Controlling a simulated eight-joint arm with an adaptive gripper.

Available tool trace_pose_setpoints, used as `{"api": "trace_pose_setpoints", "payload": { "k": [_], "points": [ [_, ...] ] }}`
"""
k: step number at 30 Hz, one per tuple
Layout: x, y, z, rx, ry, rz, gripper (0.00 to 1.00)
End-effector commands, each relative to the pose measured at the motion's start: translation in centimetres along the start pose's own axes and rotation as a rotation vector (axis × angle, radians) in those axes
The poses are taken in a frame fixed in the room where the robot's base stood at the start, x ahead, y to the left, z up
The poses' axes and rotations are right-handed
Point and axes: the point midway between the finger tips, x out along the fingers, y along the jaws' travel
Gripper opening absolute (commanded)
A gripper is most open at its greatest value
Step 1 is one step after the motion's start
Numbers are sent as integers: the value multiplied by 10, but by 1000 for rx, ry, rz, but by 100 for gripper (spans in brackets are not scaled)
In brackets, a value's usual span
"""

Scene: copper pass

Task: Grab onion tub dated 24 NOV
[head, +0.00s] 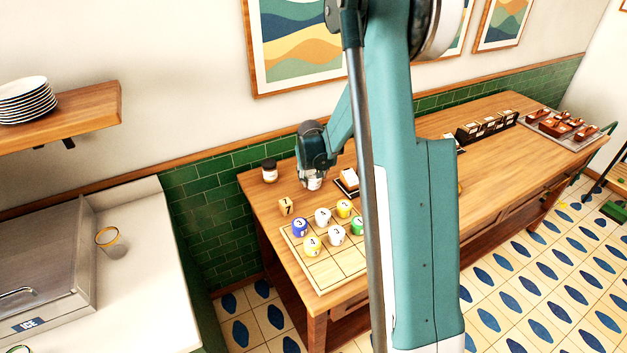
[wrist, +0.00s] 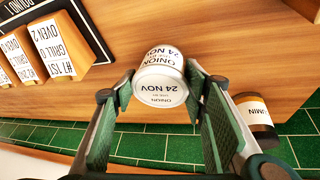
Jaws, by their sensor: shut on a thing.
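The onion tub (wrist: 160,85) is a white round tub; its lid and side labels read ONION and 24 NOV, upside down in the wrist view. My gripper (wrist: 163,100) has its green-padded fingers on both sides of the tub and is shut on it. In the head view my gripper (head: 312,178) is over the far left part of the wooden table (head: 490,140), with the white tub (head: 312,184) partly visible below it. I cannot tell whether the tub touches the table.
A dark-lidded jar (head: 269,170), whose label ends in MIN (wrist: 255,112), stands close beside my gripper. Wooden blocks labelled GRILL and OVEN 2 (wrist: 55,45) sit on a dark holder.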

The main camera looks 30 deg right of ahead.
Motion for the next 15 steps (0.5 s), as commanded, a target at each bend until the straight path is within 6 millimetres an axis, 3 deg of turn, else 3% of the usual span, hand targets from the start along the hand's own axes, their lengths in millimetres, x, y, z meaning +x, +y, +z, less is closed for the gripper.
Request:
{"api": "trace_pose_setpoints", "payload": {
  "k": [8,15],
  "points": [
    [-2,0,-1,0,0,0,29],
    [-18,3,-8,0,0,0,29]
  ]
}}
